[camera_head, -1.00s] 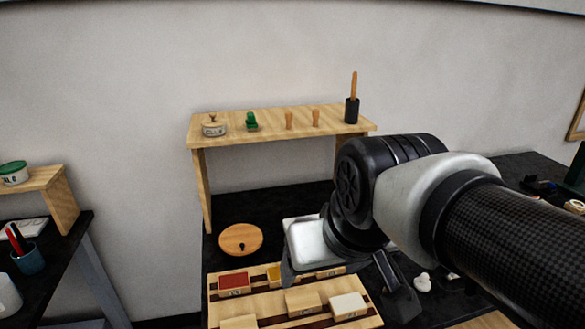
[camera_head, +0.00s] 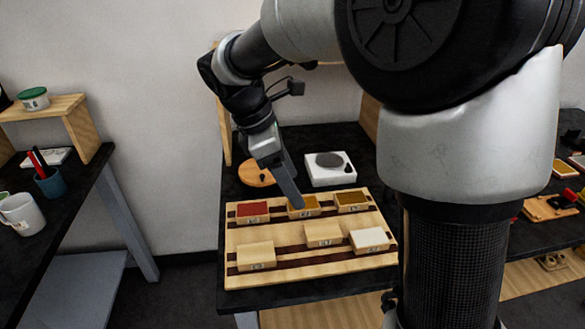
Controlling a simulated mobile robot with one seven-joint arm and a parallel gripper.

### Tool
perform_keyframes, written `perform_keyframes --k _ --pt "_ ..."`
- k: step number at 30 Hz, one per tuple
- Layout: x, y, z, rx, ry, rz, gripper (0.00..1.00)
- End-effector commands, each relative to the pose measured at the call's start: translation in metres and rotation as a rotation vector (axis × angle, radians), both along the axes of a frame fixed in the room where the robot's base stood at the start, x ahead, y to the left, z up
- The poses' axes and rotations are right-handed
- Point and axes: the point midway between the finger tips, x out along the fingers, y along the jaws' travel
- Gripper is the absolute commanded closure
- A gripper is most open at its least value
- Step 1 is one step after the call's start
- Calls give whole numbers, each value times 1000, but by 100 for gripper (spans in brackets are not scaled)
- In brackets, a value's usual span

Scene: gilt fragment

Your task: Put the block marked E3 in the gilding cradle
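Small blocks sit in two rows on a slatted wooden rack (camera_head: 310,270). The back row holds a red-topped block (camera_head: 252,208), a yellow-topped block (camera_head: 300,212) and a darker gold-topped block (camera_head: 352,199). The front row holds two plain wood blocks (camera_head: 256,253) (camera_head: 323,233) and a white-topped block (camera_head: 369,238). Their front labels are too small to read, so I cannot tell which is E3. My gripper (camera_head: 290,198) points down at the yellow-topped block, partly covering it. Its fingers show edge-on, so opening and contact are unclear. I cannot identify the gilding cradle.
A white device with a grey disc (camera_head: 330,168) and a round wooden lid (camera_head: 256,174) stand behind the rack. My arm hides much of the back shelf. A left table holds a mug (camera_head: 22,214) and pen cup (camera_head: 52,184). Wooden items (camera_head: 545,208) lie on the right table.

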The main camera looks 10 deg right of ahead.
Motion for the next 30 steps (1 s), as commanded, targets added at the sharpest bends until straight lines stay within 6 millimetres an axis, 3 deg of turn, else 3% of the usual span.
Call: perform_keyframes --k 5,18,30 --pt "2 -6 -21 -6 16 22 34" --pt "2 -41 -104 -4 14 18 34" --pt "5 -56 -130 -4 13 16 34"
